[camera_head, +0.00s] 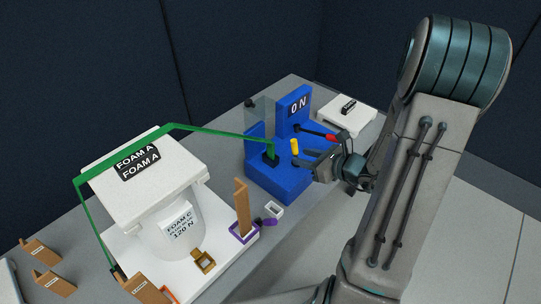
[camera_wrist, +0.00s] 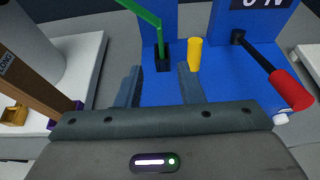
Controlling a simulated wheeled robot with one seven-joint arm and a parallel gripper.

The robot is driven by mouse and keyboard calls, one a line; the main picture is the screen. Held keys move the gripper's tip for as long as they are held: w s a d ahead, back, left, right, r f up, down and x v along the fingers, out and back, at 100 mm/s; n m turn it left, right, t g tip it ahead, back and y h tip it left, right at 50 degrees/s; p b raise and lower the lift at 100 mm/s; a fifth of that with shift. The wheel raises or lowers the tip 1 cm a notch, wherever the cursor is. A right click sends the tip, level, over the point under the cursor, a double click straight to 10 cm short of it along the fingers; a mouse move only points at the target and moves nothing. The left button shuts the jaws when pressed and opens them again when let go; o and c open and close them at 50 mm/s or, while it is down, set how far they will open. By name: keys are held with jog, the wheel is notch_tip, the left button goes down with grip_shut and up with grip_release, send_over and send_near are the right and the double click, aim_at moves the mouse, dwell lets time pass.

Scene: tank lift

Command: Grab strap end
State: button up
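A green strap (camera_head: 218,133) runs from the lower left, over the white FOAM A block (camera_head: 150,185), to the blue tensioning unit (camera_head: 282,180). Its right end drops into a dark fitting on the unit. In the wrist view, the strap (camera_wrist: 147,14) comes down to that black fitting (camera_wrist: 163,62). My gripper (camera_head: 301,158) is at the unit's right side. In the wrist view, my gripper (camera_wrist: 160,72) has its two fingers spread, with the strap end's fitting beyond and between the tips. Nothing is visibly held.
A yellow peg (camera_wrist: 195,54) stands just beyond the right finger. A red-handled lever (camera_wrist: 290,88) juts out at the right. A brown upright post (camera_head: 242,208) in a purple base stands left of the unit. A white box (camera_head: 347,115) sits behind right.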

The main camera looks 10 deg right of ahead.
send_near(274, 148)
jog(key=x, duration=0.3)
jog(key=shift+x, duration=3.15)
grip_shut()
